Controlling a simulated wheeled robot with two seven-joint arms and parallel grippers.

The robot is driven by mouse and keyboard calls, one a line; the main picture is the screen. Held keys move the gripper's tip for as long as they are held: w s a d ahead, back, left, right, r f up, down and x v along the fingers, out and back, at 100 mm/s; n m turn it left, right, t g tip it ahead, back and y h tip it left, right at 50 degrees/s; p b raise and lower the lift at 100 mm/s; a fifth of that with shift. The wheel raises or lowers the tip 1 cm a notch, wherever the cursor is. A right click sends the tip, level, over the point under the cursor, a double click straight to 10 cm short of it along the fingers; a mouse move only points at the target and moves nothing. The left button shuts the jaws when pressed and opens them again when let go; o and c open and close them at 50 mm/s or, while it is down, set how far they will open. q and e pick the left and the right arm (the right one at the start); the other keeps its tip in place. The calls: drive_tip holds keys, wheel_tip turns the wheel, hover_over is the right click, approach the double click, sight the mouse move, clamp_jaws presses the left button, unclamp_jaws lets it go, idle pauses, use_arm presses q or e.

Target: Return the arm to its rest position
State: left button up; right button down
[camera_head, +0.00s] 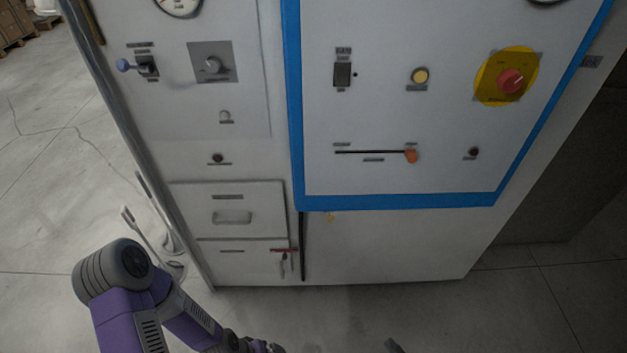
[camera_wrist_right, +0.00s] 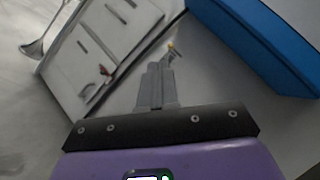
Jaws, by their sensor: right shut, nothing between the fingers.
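My right gripper (camera_wrist_right: 160,68) shows in the right wrist view. Its grey fingers are together, with nothing between them, and point toward the cabinet's plain lower front. In the head view only a small dark tip (camera_head: 393,346) shows at the bottom edge, apart from the cabinet (camera_head: 390,245). The rest of the right arm is out of that view. My purple and grey left arm (camera_head: 120,290) bends in at the lower left. It runs off the bottom edge, and its gripper is not visible.
The cabinet has a blue-framed panel (camera_head: 400,201) with an orange slider (camera_head: 411,156) and a red button (camera_head: 511,81). Bare floor (camera_head: 60,200) lies left.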

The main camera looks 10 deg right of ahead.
drive_tip(key=s+a+f+n+g, duration=0.1)
drive_tip(key=s+a+n+g, duration=0.1)
drive_tip(key=a+n+g, duration=0.7)
drive_tip(key=s+a+n+g, duration=0.2)
drive_tip(key=a+g, duration=0.6)
drive_tip(key=g, duration=0.4)
drive_tip(key=w+r+n+t+h, duration=0.3)
drive_tip(key=w+r+n+h, duration=0.1)
drive_tip(key=w+h, duration=0.1)
drive_tip(key=shift+w+a+r+n+h, duration=0.2)
drive_tip(key=shift+a+r+n+h, duration=0.15)
drive_tip(key=shift+h, duration=0.55)
